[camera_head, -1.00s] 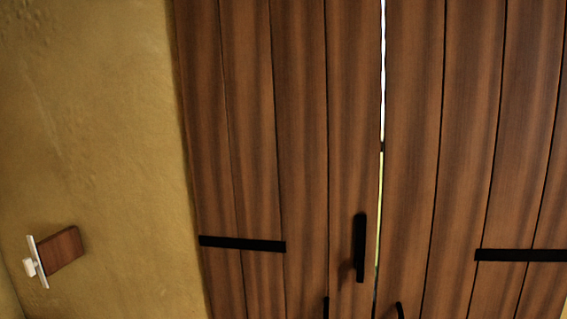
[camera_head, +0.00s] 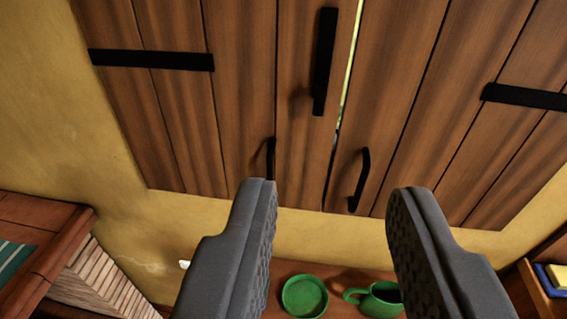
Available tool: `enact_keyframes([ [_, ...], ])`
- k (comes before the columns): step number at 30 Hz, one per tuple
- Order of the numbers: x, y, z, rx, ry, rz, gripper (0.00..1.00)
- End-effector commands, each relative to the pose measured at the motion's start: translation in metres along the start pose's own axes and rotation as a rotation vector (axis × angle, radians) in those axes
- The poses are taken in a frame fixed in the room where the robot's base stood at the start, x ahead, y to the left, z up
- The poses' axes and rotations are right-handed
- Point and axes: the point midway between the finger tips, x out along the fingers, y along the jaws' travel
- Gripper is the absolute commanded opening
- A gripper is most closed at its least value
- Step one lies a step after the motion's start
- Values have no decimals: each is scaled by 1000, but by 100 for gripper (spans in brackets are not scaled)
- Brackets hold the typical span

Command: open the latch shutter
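The wooden shutter shows as two plank leaves, a left leaf (camera_head: 230,90) and a right leaf (camera_head: 420,110), with a thin bright gap between them. A black latch bar (camera_head: 324,62) stands nearly upright on the left leaf beside the gap. Below it are two black curved handles, the left handle (camera_head: 270,158) and the right handle (camera_head: 359,180). My gripper (camera_head: 330,190) shows as two grey fingers spread wide apart. It is open and empty, in front of the lower part of the shutter, with the latch above it in the picture.
Black straps (camera_head: 150,59) cross the leaves. Below the shutter, a green plate (camera_head: 304,297) and a green mug (camera_head: 382,299) sit on a wooden surface. A brick-and-tile counter (camera_head: 60,235) is at lower left. A wooden box (camera_head: 540,290) with books is at lower right.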

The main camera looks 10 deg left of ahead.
Motion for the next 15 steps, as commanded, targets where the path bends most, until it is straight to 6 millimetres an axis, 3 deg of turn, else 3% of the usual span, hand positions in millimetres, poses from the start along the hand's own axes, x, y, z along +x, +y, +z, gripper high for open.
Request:
enact_keyframes([
  [1,21,0,17,-2,-5,-10,33],
  [6,78,-4,68,-16,33,-44,33],
  [15,144,-25,167,-2,103,-120,33],
])
